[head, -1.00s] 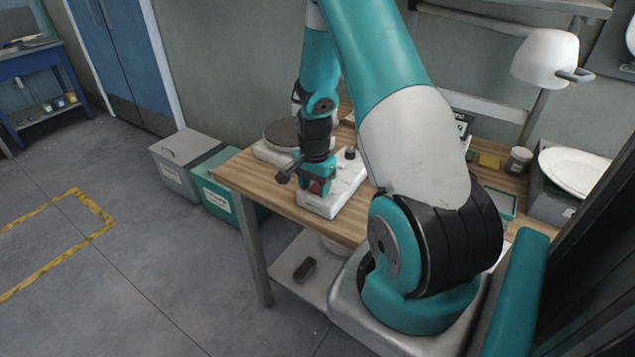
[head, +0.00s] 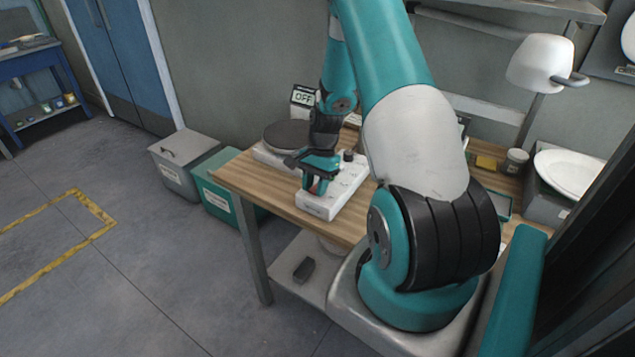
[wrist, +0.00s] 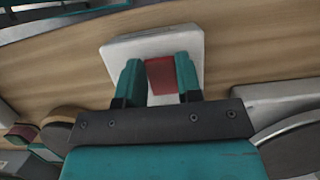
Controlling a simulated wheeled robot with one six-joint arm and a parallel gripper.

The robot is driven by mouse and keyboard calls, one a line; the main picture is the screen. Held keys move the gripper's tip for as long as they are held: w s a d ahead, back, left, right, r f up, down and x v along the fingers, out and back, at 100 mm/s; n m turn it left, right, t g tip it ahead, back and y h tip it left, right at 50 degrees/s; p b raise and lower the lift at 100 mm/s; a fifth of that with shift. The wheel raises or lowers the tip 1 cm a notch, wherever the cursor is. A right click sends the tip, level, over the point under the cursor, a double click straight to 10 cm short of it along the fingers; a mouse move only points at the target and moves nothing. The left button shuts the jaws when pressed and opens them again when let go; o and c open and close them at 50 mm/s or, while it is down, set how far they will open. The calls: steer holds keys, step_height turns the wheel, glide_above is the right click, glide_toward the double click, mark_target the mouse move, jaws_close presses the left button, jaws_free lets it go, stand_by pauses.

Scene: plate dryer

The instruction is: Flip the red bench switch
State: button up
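The red switch (wrist: 161,76) sits on a white box (wrist: 120,52) in the wrist view. The white box (head: 345,193) stands on the wooden bench in the head view. My gripper (wrist: 159,74) is open, with its two teal fingers on either side of the red switch. Whether the fingers touch it I cannot tell. In the head view my gripper (head: 314,186) is low over the near end of the box and mostly hides the switch. A small display (head: 303,97) behind the bench's far left end reads OFF.
A round dark plate device (head: 288,134) stands just left of the gripper on the bench (head: 243,175). A black knob (head: 348,155) rises from the white box. A lamp (head: 541,62) and white plates (head: 572,173) are at the right.

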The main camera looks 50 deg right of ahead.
steer(key=o, duration=0.4)
steer(key=shift+w, duration=0.1)
steer(key=shift+d+r, duration=0.1)
steer(key=b+v, duration=0.2)
steer(key=v, duration=1.5)
steer(key=shift+r, duration=0.1)
